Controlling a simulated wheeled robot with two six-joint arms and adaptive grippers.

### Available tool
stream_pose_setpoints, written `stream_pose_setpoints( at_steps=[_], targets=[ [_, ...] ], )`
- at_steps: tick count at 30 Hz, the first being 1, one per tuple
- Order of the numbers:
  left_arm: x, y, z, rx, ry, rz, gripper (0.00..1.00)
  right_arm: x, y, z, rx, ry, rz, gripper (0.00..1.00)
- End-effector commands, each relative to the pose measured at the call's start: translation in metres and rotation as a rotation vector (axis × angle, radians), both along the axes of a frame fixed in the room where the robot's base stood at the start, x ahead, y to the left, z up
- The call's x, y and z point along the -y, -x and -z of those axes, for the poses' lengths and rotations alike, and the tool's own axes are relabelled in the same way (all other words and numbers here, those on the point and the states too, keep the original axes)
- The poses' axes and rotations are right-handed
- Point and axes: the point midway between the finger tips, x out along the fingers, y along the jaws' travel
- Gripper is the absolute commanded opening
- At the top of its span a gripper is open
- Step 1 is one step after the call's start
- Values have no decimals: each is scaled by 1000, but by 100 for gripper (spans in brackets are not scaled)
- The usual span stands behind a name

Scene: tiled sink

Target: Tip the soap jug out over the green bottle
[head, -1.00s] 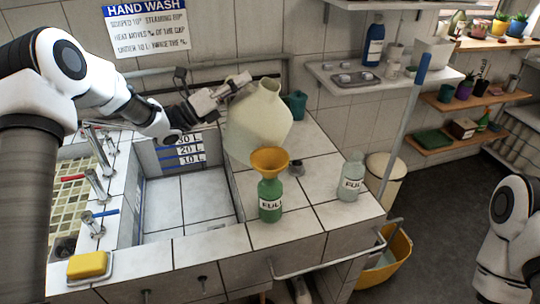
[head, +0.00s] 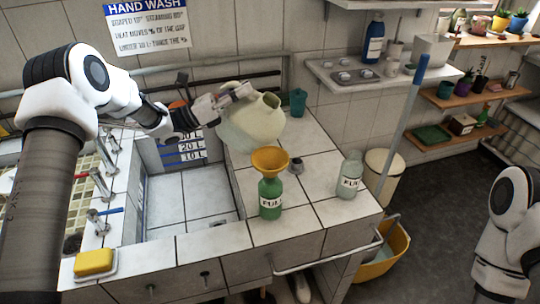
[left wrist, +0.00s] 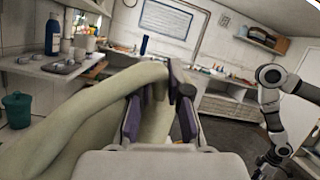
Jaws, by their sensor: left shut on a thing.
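The soap jug (head: 252,124) is a large pale green jug. It is tilted, with its mouth (head: 271,100) toward the upper right, and hangs above and behind the green bottle. My left gripper (head: 240,92) is shut on the jug's handle, which also shows between the fingers in the left wrist view (left wrist: 150,82). The green bottle (head: 270,200) stands upright on the tiled counter with a yellow funnel (head: 270,160) in its neck. No stream from the jug shows. My right gripper is out of the head view; only part of my right arm shows.
A clear bottle (head: 349,175) stands on the counter right of the green bottle. A small dark cap (head: 296,165) and a teal cup (head: 298,102) are behind. The tiled sink (head: 185,205) is left; a yellow sponge (head: 94,262) lies at its front.

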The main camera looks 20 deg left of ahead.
Motion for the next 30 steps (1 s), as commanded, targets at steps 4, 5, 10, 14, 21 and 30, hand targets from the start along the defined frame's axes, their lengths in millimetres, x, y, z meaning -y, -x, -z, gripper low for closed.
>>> stream_pose_setpoints(
  at_steps=[4,5,10,14,21,30],
  targets=[
    [2,3,-4,58,-10,1,0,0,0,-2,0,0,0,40],
    [3,4,0,70,-14,0,0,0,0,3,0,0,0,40],
    [5,7,8,121,-21,5,0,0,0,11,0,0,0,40],
    [7,10,13,162,-29,7,0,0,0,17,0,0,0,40],
    [9,14,23,220,-34,10,0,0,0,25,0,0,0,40],
    [13,18,30,271,-41,17,0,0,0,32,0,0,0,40]
  ],
)
